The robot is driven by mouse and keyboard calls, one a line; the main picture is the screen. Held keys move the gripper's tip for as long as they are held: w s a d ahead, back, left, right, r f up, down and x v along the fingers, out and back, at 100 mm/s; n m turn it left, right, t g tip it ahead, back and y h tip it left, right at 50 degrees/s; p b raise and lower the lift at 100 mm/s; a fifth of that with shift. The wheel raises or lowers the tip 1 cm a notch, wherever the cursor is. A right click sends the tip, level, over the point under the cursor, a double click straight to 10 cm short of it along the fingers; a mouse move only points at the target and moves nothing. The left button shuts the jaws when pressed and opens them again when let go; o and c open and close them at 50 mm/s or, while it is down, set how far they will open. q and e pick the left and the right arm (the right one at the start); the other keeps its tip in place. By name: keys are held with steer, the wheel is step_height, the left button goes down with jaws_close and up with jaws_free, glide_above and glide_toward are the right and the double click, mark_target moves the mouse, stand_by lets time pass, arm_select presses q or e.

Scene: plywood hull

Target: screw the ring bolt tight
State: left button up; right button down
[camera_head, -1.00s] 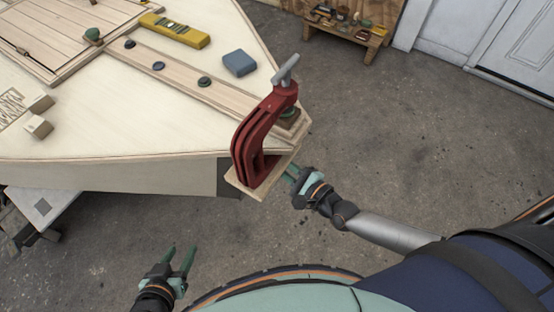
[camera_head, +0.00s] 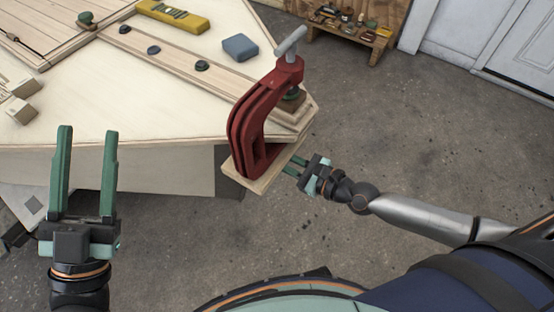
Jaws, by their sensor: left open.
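I cannot make out a ring bolt for certain. A red clamp (camera_head: 258,118) with a grey T-handle (camera_head: 291,43) stands upright on the corner of the pale plywood hull (camera_head: 110,110). A thin wooden board (camera_head: 238,178) lies under the clamp's foot, and a green pad (camera_head: 292,94) shows under its upper jaw. My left gripper (camera_head: 88,131) is open and empty, its fingers pointing up in front of the hull's near edge. My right gripper (camera_head: 291,165) is just right of the clamp's foot, its fingertips at the board; I cannot tell whether they hold it.
A blue-grey block (camera_head: 240,47), a yellow level (camera_head: 173,15), several dark discs and a green knob (camera_head: 86,19) lie on the hull. Two small wood blocks are at the left. A low bench (camera_head: 345,28) with tools stands at the back. The floor at right is clear.

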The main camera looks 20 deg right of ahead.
arm_select(q)
steer(key=s+r+m+h, duration=0.3)
steer(key=h, duration=0.1)
arm_select(e)
steer(key=m+b, duration=0.1)
steer(key=b, duration=0.2)
steer(key=m+g+y+b, duration=0.1)
steer(key=b, duration=0.3)
steer(key=shift+w+d+f+m+y, duration=0.1)
steer(key=shift+d+f+m+y, duration=0.05)
steer(key=shift+f+m+y, duration=0.15)
steer(key=shift+r+b, duration=0.1)
steer(key=shift+b, duration=0.3)
arm_select(q)
step_height(320, 180, down, 8)
steer(key=d+n, duration=0.1)
steer(key=shift+d+b, duration=0.15)
steer(key=shift+b, duration=0.15)
arm_select(e)
steer(key=shift+r+m+g, duration=0.1)
steer(key=shift+m+g, duration=0.2)
arm_select(q)
steer(key=shift+w, duration=0.1)
